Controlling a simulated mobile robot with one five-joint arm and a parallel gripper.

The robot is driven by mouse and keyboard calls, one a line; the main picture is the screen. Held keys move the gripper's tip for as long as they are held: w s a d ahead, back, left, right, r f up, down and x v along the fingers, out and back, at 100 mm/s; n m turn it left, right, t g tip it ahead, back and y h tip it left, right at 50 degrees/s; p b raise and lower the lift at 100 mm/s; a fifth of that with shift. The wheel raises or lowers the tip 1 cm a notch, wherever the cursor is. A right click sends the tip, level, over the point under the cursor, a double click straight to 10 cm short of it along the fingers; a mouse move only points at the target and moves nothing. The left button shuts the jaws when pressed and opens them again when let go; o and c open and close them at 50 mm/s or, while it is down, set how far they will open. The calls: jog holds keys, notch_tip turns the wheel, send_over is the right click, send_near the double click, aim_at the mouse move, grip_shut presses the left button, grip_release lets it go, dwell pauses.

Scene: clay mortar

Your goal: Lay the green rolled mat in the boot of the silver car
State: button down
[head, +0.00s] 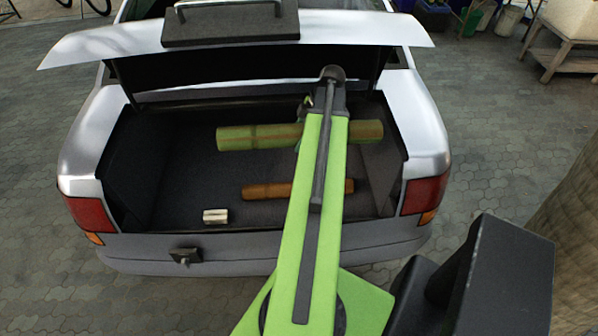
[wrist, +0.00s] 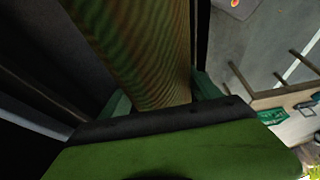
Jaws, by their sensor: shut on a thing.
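The silver car (head: 430,130) stands with its boot lid raised. In the head view the green rolled mat (head: 240,138) lies crosswise over or in the boot (head: 205,180), toward its back; I cannot tell whether it touches the floor. My arm crosses in front of its right part. My gripper (head: 315,112) is at the mat and mostly hidden behind my arm. In the wrist view the mat (wrist: 140,45) fills the middle, running up from between the jaws of my gripper (wrist: 165,98), which are shut on it.
An orange-brown roll (head: 268,191) lies in the boot nearer the sill. A small cream block (head: 215,216) lies at the front left of the boot. A black case (head: 230,25) with a handle sits on the raised lid. Bare boot floor shows at the left.

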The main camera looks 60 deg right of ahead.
notch_tip(320, 180, down, 16)
jog(key=b, duration=1.4)
jog(key=shift+r, duration=0.15)
jog(key=shift+w, duration=0.1)
notch_tip(320, 180, down, 33)
jog(key=b, duration=3.3)
jog(key=shift+r, duration=0.1)
jog(key=shift+c, duration=0.2)
grip_release()
jog(key=p+v, duration=1.6)
jog(key=v, duration=0.1)
jog(key=shift+r, duration=0.25)
